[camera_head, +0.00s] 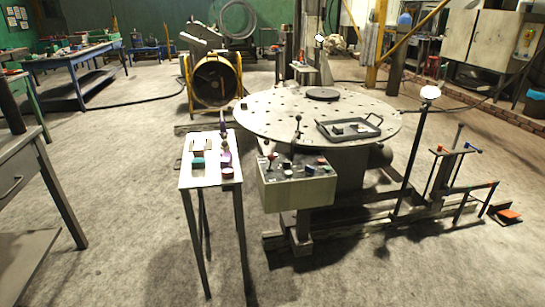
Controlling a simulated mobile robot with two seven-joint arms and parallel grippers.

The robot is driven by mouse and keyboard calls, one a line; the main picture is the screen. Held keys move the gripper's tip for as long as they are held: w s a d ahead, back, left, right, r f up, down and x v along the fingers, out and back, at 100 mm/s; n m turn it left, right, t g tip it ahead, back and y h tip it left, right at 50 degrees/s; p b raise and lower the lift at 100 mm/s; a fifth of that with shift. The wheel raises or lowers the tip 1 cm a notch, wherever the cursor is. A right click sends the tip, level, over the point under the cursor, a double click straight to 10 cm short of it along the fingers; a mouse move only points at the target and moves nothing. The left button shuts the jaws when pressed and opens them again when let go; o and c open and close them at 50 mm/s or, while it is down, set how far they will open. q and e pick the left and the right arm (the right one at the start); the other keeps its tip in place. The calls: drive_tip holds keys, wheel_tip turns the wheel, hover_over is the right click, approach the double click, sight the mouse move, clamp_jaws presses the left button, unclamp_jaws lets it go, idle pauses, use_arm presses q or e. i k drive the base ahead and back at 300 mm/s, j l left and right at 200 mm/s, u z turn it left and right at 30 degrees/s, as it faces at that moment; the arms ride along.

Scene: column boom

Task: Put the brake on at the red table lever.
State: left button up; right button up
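A round grey table (270,115) with a perforated top stands in the middle of the view. A pale control box (290,197) is mounted at its front. A small lever with a red tip (271,156) stands at the left of the box top, and a taller lever with a dark knob (298,120) rises behind it. A dark metal frame (458,185) on the right carries red, blue and orange parts. I cannot tell for sure which red part is the table lever, or its brake position. Neither of my grippers is in view.
A narrow side table (190,181) with small coloured objects stands left of the control box. A dark tray (335,137) lies on the round table. A white-topped post (410,150) and an orange floor pedal (508,215) are on the right. The front floor is clear.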

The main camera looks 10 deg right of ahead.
sight(271, 157)
drive_tip(key=i, duration=1.65)
drive_tip(key=l+z, duration=0.05)
drive_tip(key=l, duration=0.1)
